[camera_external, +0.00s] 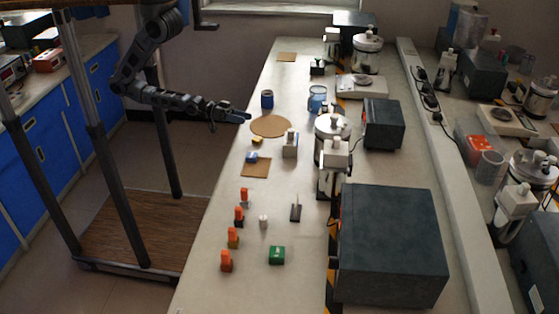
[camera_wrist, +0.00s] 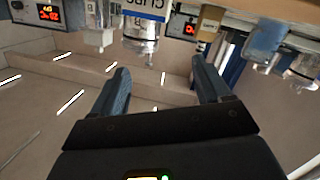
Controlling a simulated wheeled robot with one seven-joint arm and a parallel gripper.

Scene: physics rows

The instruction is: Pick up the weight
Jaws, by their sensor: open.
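I cannot tell for certain which thing is the weight. A small pale knobbed piece (camera_external: 263,222), which could be it, stands upright on the near half of the bench among orange-topped pieces (camera_external: 239,217). My gripper (camera_external: 245,116) is at the bench's left edge, above the far half, well beyond that piece. It is open, and the wrist view shows nothing between its two blue fingers (camera_wrist: 160,70). I cannot make out the pale piece in the wrist view.
Close to my gripper are a dark blue jar (camera_external: 267,99) and a round cork mat (camera_external: 271,126).

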